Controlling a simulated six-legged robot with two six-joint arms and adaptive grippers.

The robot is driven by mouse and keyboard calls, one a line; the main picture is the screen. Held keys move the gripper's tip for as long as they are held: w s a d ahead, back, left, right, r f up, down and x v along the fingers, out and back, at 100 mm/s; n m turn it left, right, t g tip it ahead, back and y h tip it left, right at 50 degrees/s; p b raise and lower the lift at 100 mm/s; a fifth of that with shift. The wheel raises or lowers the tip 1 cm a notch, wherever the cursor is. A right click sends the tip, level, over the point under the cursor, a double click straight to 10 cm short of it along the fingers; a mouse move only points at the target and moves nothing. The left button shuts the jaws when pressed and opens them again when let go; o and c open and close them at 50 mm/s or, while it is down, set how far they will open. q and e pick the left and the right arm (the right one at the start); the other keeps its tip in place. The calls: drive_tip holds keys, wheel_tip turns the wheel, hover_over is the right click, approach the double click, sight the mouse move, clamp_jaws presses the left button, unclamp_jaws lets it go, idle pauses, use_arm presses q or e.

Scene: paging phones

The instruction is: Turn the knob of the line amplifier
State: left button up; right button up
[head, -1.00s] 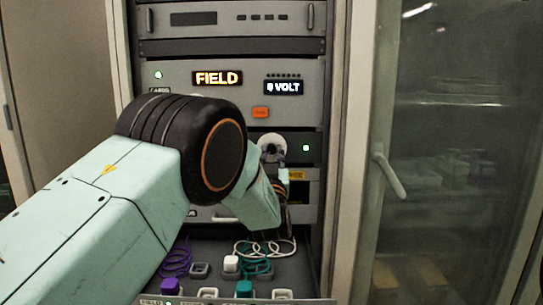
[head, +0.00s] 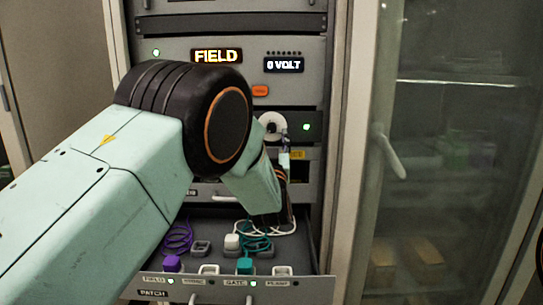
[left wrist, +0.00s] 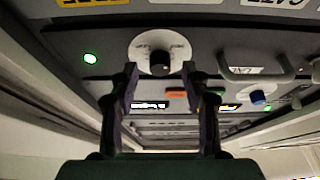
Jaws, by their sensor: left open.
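The line amplifier is a dark rack unit with a green light (head: 306,127). Its knob (head: 270,125) is a dark cap on a round white dial, partly covered by my gripper in the head view. The knob (left wrist: 160,63) shows fully in the left wrist view, with the dial around it. My left gripper (head: 284,138) is in front of the unit, its fingertips close to the dial. In the left wrist view my left gripper (left wrist: 160,70) is open and empty, one finger on each side of the knob. I cannot tell whether they touch it. My right gripper is out of view.
Above is a panel with a FIELD display (head: 217,56), a volt display (head: 284,65) and an orange button (head: 260,91). Below, a patch tray (head: 215,287) holds purple, white and teal plugs with cords. A glass door with a handle (head: 390,155) stands at the right.

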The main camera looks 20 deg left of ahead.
use_arm(q)
drive_tip(key=v, duration=1)
drive_tip(key=shift+s, duration=0.15)
drive_tip(key=shift+f, duration=0.1)
